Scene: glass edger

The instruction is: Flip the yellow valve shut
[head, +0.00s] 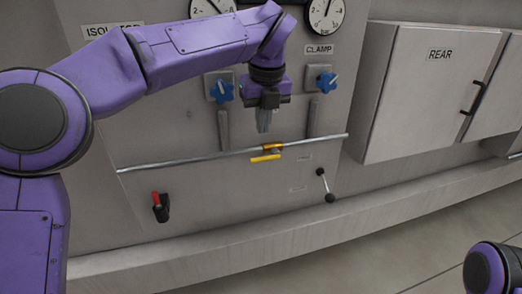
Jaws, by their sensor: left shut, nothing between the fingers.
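The yellow valve handle (265,158) sits at the middle of a thin horizontal pipe (200,159) on the grey machine panel. Its lever lies roughly along the pipe, pointing a little to the left, below a brass-coloured valve body (272,148). My left gripper (263,128) comes from above, with its fingers pointing down and closed with nothing in them. In the picture its fingertips are just above the pipe and valve; a small gap shows. Whether they are also in front of the panel by some distance I cannot tell. My right gripper is out of view; part of my right arm shows at the lower right.
Blue knobs (220,91) and (326,81) a second blue knob sit above the pipe, below gauges (325,12). A red-handled switch (158,206) and a black-ended lever (325,186) are lower. A REAR cabinet (425,90) stands right. Floor is clear.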

